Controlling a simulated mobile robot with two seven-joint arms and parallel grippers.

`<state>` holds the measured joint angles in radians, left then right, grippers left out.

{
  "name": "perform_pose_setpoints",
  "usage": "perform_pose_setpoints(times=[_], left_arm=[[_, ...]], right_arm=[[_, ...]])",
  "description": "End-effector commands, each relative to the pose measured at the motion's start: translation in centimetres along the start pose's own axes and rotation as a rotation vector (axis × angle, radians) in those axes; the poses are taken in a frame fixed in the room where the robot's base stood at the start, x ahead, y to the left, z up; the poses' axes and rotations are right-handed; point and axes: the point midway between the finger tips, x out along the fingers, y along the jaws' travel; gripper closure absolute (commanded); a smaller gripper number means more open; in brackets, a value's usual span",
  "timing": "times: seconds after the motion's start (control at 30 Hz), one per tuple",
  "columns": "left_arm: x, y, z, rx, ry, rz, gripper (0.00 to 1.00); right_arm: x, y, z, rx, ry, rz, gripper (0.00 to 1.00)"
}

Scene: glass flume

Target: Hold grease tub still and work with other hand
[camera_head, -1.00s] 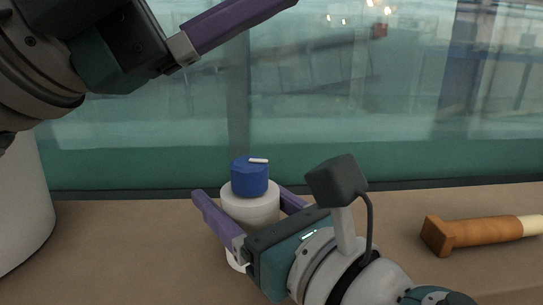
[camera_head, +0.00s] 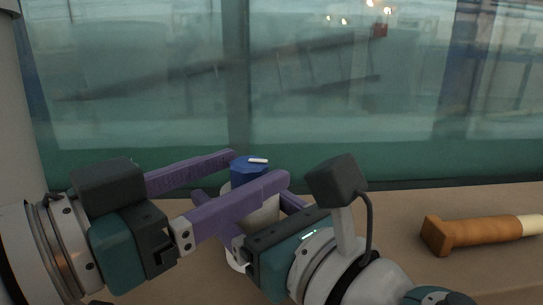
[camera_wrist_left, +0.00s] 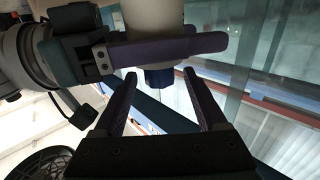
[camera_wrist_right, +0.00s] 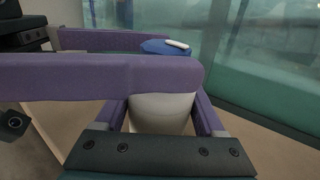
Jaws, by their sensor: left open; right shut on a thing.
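The grease tub (camera_head: 263,222) is a white cylinder with a blue lid (camera_head: 243,171) that bears a small white mark. It stands upright at the middle of the bench. My right gripper (camera_head: 252,207) is shut on the tub's white body, seen also in the right wrist view (camera_wrist_right: 163,112). My left gripper (camera_head: 262,167) is open, its purple fingers on either side of the lid in the head view. In the left wrist view the blue lid (camera_wrist_left: 159,78) lies between and beyond the open fingers. Whether they touch it I cannot tell. The left fingers hide part of the tub.
A brown wooden-looking tool with a pale end (camera_head: 478,233) lies on the bench at the right. The glass wall (camera_head: 330,100) rises behind the bench's back edge. The brown bench top (camera_head: 390,215) is bare between the tub and the tool.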

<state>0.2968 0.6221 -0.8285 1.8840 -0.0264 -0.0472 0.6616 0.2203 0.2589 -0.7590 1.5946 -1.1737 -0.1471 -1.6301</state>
Motion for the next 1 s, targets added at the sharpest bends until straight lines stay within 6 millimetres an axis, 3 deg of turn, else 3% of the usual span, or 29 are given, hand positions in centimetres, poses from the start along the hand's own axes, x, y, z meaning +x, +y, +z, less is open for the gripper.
perform_pose_setpoints(times=[0.1, 0.23, 0.63, 1.0], left_arm=[[2.4, 0.0, -0.1, 0.000, 0.003, 0.001, 0.26], [4.0, 0.0, 0.0, 0.001, 0.001, 0.000, 0.26], [5.0, 0.0, 0.0, 0.002, 0.000, 0.001, 0.26], [4.9, 0.0, 0.0, 0.002, 0.000, 0.000, 0.66]], right_arm=[[0.0, 0.0, -0.1, 0.000, 0.001, -0.001, 0.95], [0.0, 0.0, -0.1, 0.000, 0.001, -0.001, 0.95], [0.0, -0.1, -0.1, -0.001, 0.001, -0.002, 0.95], [0.0, -0.1, -0.1, -0.001, 0.002, -0.002, 0.95]])
